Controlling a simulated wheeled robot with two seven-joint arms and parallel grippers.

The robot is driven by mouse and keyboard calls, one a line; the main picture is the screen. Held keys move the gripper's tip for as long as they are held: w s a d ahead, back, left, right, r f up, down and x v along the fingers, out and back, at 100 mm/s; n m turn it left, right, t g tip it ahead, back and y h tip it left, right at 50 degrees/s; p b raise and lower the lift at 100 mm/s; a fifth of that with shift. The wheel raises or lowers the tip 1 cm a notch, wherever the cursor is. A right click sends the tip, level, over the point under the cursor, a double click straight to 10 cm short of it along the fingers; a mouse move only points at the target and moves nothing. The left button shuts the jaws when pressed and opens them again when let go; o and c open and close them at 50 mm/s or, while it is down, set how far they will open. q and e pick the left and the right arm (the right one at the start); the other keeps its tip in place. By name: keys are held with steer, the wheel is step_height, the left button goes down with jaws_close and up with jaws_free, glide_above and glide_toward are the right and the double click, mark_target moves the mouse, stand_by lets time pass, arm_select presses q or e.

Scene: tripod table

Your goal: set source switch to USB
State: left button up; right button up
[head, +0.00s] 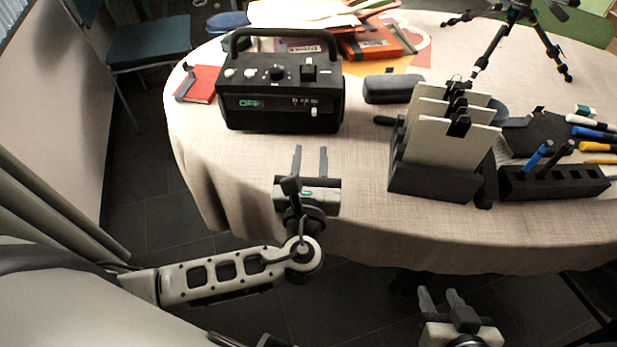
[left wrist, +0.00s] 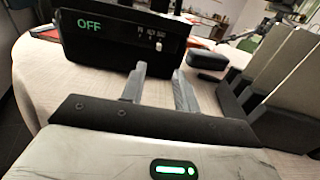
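The device is a black box radio (head: 280,84) with a carry handle, standing on the table's left side. Its front display shows green "OFF" (head: 250,103). To the right of the display are small markings and a small white slide switch (head: 314,110); the switch also shows in the left wrist view (left wrist: 159,46). The markings are too small to read surely. Knobs and a black lever sit on its top. My left gripper (head: 311,150) is open and empty in front of the radio, apart from it. My right gripper (head: 441,297) is open and empty, low, off the table's front edge.
A black holder (head: 434,183) with upright grey panels stands right of my left gripper. Books and papers (head: 375,40) lie behind the radio. Tablecloth in front of it is clear.

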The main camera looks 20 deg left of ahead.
arm_select(q)
steer(key=v, duration=0.5)
steer(key=shift+s, duration=0.15)
steer(key=s+a+f+n+g, duration=0.6)
steer(key=n+g, duration=0.4)
steer(key=n, duration=0.7)
steer(key=s+a+n+g+h, duration=0.1)
steer(key=s+n+g+h, duration=0.35)
steer(key=s+n, duration=0.7)
steer(key=w+d+f+n+t+h, duration=0.2)
steer(key=w+d+t, duration=0.4)
steer(key=w, duration=0.3)
steer(key=shift+f+t+h, duration=0.85)
steer(key=shift+f, duration=0.1)
